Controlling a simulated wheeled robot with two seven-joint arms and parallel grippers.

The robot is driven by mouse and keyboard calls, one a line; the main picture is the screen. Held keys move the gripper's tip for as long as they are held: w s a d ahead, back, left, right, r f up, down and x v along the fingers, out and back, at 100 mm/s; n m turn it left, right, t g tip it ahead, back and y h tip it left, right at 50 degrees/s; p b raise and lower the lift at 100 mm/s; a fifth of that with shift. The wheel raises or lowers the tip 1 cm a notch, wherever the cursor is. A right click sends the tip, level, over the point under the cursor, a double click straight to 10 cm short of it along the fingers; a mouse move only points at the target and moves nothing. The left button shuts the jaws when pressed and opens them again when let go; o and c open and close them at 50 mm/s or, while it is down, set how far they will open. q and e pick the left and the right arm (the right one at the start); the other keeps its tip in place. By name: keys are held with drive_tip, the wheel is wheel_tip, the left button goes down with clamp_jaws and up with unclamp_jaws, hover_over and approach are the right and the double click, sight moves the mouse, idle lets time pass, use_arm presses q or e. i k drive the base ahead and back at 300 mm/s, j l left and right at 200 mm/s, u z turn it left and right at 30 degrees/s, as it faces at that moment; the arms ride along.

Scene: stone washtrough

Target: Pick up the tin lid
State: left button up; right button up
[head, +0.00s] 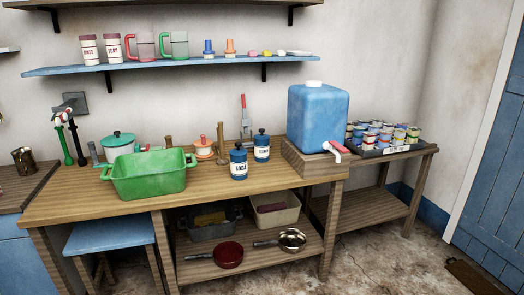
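I cannot pick out a separate tin lid for certain. Two blue labelled tins stand on the wooden bench, a nearer one reading SODA (239,164) and a second one (261,147) behind it to the right. Both have dark knobbed tops. A teal-lidded pot (118,141) stands behind the green basin, and a small orange-and-white lidded pot (204,150) stands near the bench's middle. Neither of my grippers shows in the head view.
A green two-handled basin (150,178) fills the bench's left part. A blue water container (318,117) with a tap stands right, beside a tray of small tins (385,152). Pans (228,256) and bins (274,212) sit below. A blue shelf (180,66) hangs above. The bench front is clear.

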sight(261, 136)
drive_tip(key=i+l+u, duration=0.1)
drive_tip(key=i+l, duration=0.15)
drive_tip(key=i, duration=0.35)
drive_tip(key=i+l+u, duration=0.1)
drive_tip(key=i+l, duration=0.15)
drive_tip(key=i, duration=0.35)
drive_tip(key=i+l+u, duration=0.1)
drive_tip(key=i+l, duration=0.2)
drive_tip(key=i, duration=0.25)
drive_tip(key=i+l+u, duration=0.1)
drive_tip(key=i+l, duration=0.3)
drive_tip(key=i, duration=0.2)
drive_tip(key=i+l+u, duration=0.1)
drive_tip(key=i+l, duration=0.3)
drive_tip(key=i, duration=0.15)
